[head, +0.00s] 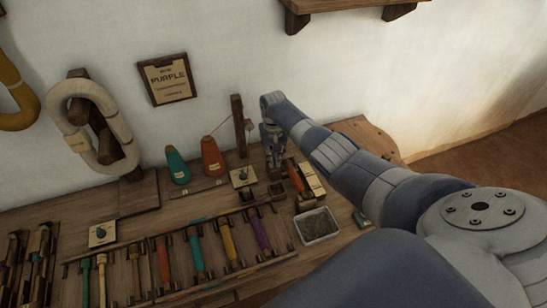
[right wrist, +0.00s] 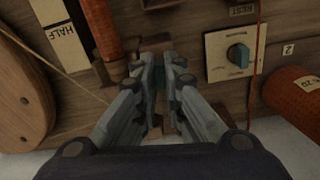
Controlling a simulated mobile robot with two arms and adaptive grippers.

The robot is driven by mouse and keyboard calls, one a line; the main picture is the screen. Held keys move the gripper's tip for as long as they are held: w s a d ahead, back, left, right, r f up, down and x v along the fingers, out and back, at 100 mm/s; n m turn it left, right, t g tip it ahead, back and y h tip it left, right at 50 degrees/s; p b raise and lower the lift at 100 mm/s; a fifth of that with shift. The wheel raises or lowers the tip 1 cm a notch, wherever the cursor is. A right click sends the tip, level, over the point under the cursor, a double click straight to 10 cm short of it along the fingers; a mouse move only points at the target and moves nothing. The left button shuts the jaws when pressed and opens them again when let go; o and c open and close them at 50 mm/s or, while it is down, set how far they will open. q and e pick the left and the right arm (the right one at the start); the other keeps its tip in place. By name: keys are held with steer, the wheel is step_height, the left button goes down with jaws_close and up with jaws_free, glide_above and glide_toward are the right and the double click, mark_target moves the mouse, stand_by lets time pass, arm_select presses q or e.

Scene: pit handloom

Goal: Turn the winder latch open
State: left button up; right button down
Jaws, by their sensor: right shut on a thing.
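My right gripper (head: 272,158) is low over the back of the wooden bench, just right of an upright wooden post (head: 239,124). In the right wrist view its fingers (right wrist: 160,74) are close together, shut on a small dark piece between the tips. This piece appears to be the winder latch; the fingers hide most of it, so its angle cannot be told. A pale plate with a teal knob (right wrist: 237,55) lies beside the fingers, apart from them; the plate also shows in the head view (head: 238,184). My left gripper is not in view.
An orange thread cone (head: 211,157) and a teal cone (head: 177,165) stand left of the post. A rack of coloured bobbins (head: 228,241) lies in front. A grey tray (head: 318,240) sits at the right. An orange spool (right wrist: 96,28) lies close to the fingers.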

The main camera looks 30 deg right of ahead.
steer(key=shift+n, duration=0.8)
steer(key=c, duration=1.7)
jaws_free()
steer(key=shift+r, duration=0.15)
step_height(320, 180, up, 12)
